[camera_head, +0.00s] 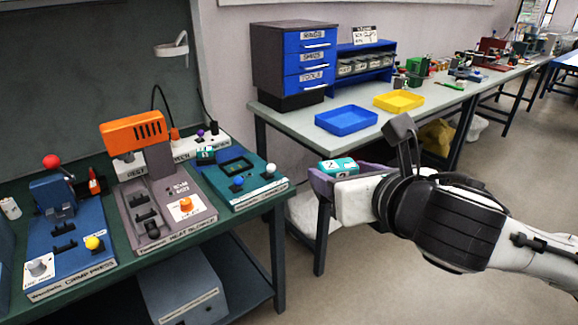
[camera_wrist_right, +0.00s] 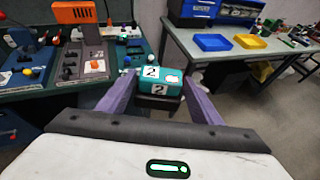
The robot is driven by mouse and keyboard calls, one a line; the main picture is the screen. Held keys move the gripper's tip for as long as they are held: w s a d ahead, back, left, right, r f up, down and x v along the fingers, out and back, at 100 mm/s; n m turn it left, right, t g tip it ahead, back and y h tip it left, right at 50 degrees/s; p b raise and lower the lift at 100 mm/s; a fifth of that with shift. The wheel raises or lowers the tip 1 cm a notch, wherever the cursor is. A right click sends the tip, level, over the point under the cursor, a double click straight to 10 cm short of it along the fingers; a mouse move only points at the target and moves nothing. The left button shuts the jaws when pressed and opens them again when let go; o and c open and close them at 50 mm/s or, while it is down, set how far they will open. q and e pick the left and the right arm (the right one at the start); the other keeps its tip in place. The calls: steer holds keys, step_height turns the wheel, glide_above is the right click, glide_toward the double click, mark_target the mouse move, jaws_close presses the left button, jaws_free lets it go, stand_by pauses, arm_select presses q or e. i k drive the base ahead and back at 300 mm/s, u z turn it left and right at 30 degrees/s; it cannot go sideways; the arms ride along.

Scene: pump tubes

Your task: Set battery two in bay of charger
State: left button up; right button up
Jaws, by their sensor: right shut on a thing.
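Battery two is a teal block (camera_head: 338,166) with white labels marked 2; it also shows in the right wrist view (camera_wrist_right: 172,87). My right gripper (camera_head: 330,178) is shut on it, with a purple finger on each side. It holds the battery in the air, to the right of the bench edge and apart from the charger. The charger (camera_head: 262,191) is the teal unit at the right end of the green bench, with a dark recessed bay (camera_head: 237,165), a blue knob and a white knob. My left gripper is not in view.
An orange-topped heat station (camera_head: 135,131) and a blue crimp press (camera_head: 55,215) stand left of the charger. A small teal block (camera_head: 205,154) sits at the charger's back left. A grey table behind carries a blue tray (camera_head: 346,121) and yellow tray (camera_head: 398,101).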

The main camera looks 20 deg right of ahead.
mark_target(236, 167)
steer(key=z, duration=0.65)
steer(key=i, duration=1.15)
steer(key=u, duration=1.8)
